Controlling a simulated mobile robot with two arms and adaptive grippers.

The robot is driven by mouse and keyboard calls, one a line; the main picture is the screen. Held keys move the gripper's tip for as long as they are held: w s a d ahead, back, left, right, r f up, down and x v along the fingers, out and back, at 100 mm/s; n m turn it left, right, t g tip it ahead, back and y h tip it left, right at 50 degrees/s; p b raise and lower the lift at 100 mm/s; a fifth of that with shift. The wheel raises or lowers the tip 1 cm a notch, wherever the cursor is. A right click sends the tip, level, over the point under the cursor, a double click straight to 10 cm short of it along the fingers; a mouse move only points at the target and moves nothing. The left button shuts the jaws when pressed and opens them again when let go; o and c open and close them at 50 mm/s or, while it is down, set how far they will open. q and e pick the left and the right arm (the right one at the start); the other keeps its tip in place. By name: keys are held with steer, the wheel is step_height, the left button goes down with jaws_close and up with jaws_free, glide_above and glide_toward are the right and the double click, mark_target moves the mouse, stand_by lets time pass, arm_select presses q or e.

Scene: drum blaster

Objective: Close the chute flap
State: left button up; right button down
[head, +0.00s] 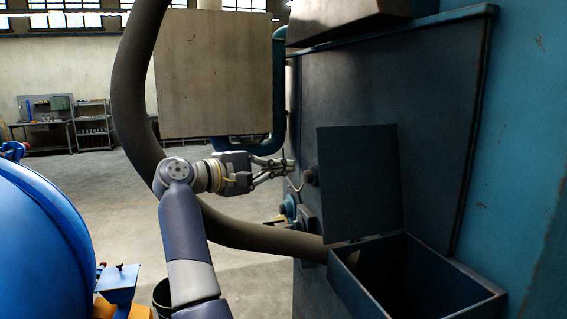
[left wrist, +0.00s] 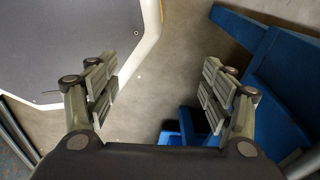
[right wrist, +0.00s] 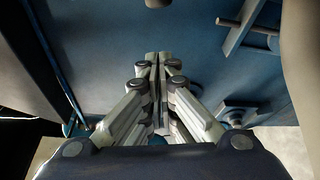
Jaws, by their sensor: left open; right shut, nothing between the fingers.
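The chute flap (head: 360,182) is a dark blue-grey panel standing upright, open, at the back edge of the chute box (head: 470,294). The box's top is open and its inside is dark. My right gripper (head: 290,166) is left of the flap, near the machine's dark side wall and apart from the flap. In the right wrist view the right gripper's fingers (right wrist: 158,62) are shut together with nothing between them. My left gripper (left wrist: 160,88) is open and empty in the left wrist view, above the floor; it is not visible in the head view.
A thick dark hose (head: 135,90) loops behind my right arm to the machine beside the chute box. Small knobs (head: 290,206) stick out of the machine wall (head: 425,85). A blue drum (head: 45,245) stands at the left. Grey floor (head: 95,185) is clear at the back left.

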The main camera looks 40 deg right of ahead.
arm_select(q)
steer(key=r+p, duration=0.2)
steer(key=r, duration=0.1)
steer(key=s+r+p, duration=0.1)
steer(key=r+p, duration=0.1)
steer(key=p, duration=0.1)
steer(key=shift+d+r, duration=0.15)
steer(key=shift+r, duration=0.25)
arm_select(e)
steer(key=s+d, duration=0.3)
steer(key=d, duration=0.3)
steer(key=shift+s+d+r, duration=0.15)
steer(key=shift+s+d, duration=0.1)
steer(key=shift+d, duration=0.1)
arm_select(q)
steer(key=shift+s+f, duration=0.1)
steer(key=shift+f, duration=0.1)
